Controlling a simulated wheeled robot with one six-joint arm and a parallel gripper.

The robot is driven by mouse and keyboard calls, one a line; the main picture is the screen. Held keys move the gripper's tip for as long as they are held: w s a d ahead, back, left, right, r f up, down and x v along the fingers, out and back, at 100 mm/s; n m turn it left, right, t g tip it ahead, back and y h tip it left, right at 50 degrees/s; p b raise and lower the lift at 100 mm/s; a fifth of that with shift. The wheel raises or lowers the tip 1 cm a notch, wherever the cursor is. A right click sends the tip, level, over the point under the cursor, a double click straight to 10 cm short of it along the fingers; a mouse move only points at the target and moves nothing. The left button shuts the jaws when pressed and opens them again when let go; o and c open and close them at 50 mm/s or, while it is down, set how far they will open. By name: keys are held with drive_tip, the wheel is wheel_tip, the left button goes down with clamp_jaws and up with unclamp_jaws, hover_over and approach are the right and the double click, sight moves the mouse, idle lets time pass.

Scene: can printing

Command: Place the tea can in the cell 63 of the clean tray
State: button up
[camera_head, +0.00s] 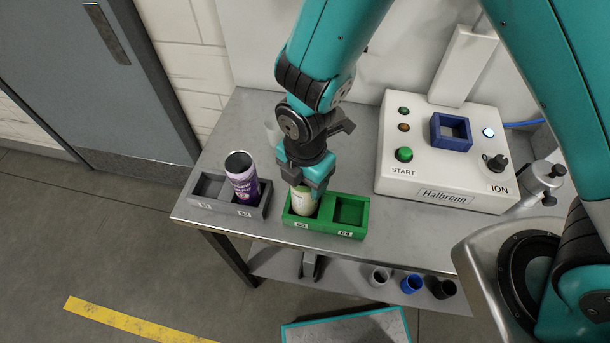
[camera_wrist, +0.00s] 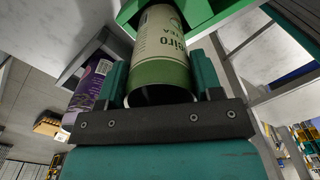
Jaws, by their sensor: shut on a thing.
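The tea can (camera_head: 302,203), cream with a green band, stands in the left cell, marked 63, of the green tray (camera_head: 327,229). My gripper (camera_head: 307,184) is shut on the can's upper part from above. In the wrist view the tea can (camera_wrist: 162,52) is between the two teal fingers of my gripper (camera_wrist: 162,85), its lower end at the green tray (camera_wrist: 208,18). Whether the can rests on the cell floor is hidden. The right cell, marked 64, is empty.
A grey tray (camera_head: 228,204) left of the green one holds a purple can (camera_head: 242,178) in its right cell; its left cell is empty. A white Halbrenn ionizer box (camera_head: 440,190) with buttons and a blue square holder (camera_head: 451,132) stands to the right. Small cups sit on the shelf below.

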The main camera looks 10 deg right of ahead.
drive_tip(key=shift+f, duration=0.15)
drive_tip(key=o, duration=1.2)
wheel_tip(320, 180, up, 12)
drive_tip(key=b, duration=0.3)
drive_tip(key=shift+r, duration=0.25)
drive_tip(key=shift+s+d+r+m+y, duration=0.7)
drive_tip(key=shift+s+d+r+m, duration=1.05)
drive_tip(key=shift+m, duration=1.5)
drive_tip(key=shift+s+d+r+m+y, duration=0.7)
drive_tip(key=shift+s+d+r+m, duration=1.1)
drive_tip(key=shift+m, duration=1.5)
drive_tip(key=shift+s+d+r+m+y, duration=0.7)
drive_tip(key=shift+s+d+r+m, duration=1.05)
drive_tip(key=shift+m, duration=1.5)
drive_tip(key=shift+w+a+r, duration=0.15)
drive_tip(key=shift+a+r, duration=0.1)
drive_tip(key=shift+a, duration=0.2)
